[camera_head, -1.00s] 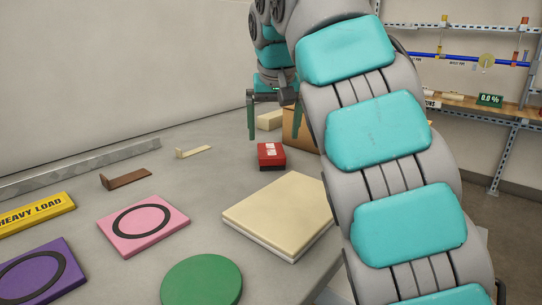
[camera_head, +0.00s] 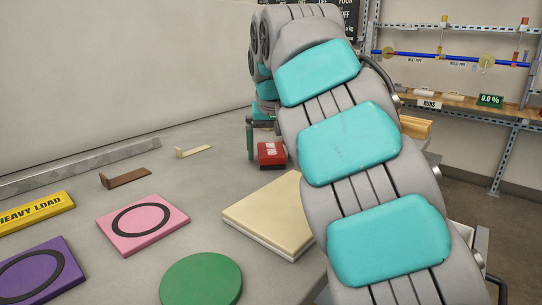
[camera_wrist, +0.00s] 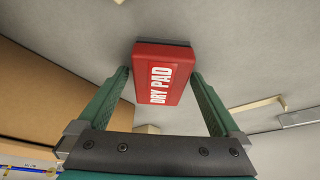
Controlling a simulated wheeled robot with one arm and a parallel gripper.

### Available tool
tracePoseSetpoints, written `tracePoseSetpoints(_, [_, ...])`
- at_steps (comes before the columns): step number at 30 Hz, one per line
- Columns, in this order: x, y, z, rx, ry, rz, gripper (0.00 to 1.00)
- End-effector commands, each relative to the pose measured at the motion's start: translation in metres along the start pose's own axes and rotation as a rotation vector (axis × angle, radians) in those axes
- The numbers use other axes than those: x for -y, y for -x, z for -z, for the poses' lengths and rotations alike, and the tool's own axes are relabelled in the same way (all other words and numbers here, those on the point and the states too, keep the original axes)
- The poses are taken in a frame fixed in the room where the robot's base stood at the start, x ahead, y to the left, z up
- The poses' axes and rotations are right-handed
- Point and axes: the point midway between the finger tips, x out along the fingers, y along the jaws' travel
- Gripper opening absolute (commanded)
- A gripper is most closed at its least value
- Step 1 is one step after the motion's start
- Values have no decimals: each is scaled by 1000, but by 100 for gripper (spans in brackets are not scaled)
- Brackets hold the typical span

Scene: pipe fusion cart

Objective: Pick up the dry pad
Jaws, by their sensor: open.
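The dry pad (camera_wrist: 162,75) is a small red block with white "DRY PAD" lettering and a dark grey layer along one edge. In the head view the dry pad (camera_head: 271,154) lies on the grey table, behind the cream slab. My gripper (camera_wrist: 160,85) is open, with one green finger on each side of the pad in the wrist view. The pad's near end reaches between the fingertips, with a gap visible at the sides. In the head view my arm hides most of my gripper; one green finger (camera_head: 250,140) shows just left of the pad.
The cream slab (camera_head: 270,212) lies in front of the pad. A pink tile (camera_head: 142,222), a green disc (camera_head: 201,281), a brown bracket (camera_head: 126,178) and a pale bracket (camera_head: 195,151) lie on the table (camera_head: 200,180). A cardboard-coloured surface (camera_wrist: 50,95) stands left in the wrist view.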

Motion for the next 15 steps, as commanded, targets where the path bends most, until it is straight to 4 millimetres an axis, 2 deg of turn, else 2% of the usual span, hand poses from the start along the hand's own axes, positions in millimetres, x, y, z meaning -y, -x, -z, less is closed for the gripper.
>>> tracePoseSetpoints(5, [0, 0, 0, -1, 0, 0, 98])
tracePoseSetpoints(15, [0, 0, 0, -1, 0, 0, 60])
